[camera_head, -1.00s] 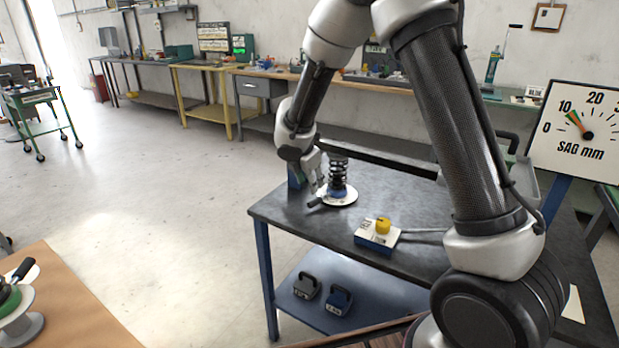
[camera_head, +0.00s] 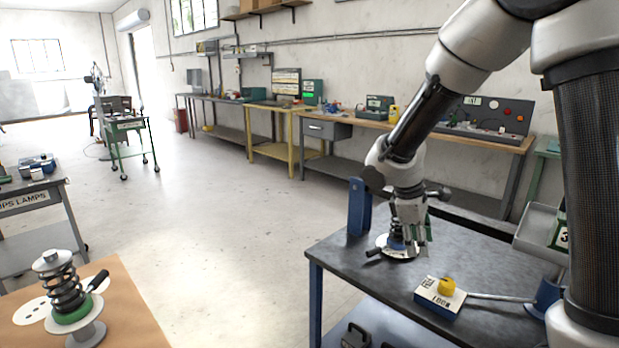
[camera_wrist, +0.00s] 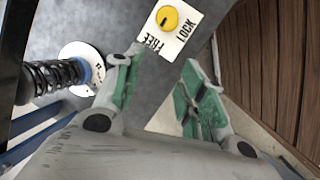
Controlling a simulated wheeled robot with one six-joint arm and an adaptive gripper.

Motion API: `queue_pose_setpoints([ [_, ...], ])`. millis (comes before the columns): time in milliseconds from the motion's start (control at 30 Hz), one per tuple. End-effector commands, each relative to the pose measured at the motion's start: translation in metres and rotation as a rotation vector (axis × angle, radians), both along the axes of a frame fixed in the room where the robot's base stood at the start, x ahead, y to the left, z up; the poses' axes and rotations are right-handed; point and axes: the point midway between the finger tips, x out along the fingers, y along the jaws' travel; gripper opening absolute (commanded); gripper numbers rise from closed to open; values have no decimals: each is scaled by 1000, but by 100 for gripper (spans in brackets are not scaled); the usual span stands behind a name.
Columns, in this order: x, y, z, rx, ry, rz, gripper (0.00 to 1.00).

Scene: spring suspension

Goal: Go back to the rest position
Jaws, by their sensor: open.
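My gripper (camera_head: 413,232) hangs over the dark metal table (camera_head: 340,262), fingers pointing down, open and empty. In the wrist view its green-padded fingers (camera_wrist: 155,95) stand apart with nothing between them. A black coil spring on a blue base (camera_head: 397,243) stands upright on a round white plate, partly hidden behind my gripper. The same spring (camera_wrist: 55,75) lies left of the fingers in the wrist view. A switch box with a yellow knob (camera_head: 446,287) sits nearer on the table. In the wrist view the knob (camera_wrist: 167,17) shows between the words FREE and LOCK.
A second spring (camera_head: 66,290) with a green base stands on a brown-topped table (camera_head: 135,320) at lower left. A blue post (camera_head: 359,207) rises beside the plate. Workbenches (camera_head: 400,125) line the back wall. The floor (camera_head: 225,220) between is clear.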

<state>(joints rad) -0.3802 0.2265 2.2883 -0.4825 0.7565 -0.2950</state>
Motion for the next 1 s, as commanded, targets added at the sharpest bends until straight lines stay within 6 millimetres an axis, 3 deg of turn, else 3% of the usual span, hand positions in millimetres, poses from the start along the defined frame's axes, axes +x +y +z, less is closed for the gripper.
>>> queue_pose_setpoints([
  [100, -44, -24, 33, 66, -44, -251, 41],
  [300, -130, -53, 82, 228, -128, -666, 41],
  [500, -193, -66, 116, 412, -248, -895, 41],
  [767, -218, -85, 149, 518, -434, -961, 41],
  [1000, -220, -90, 153, 521, -455, -977, 41],
])
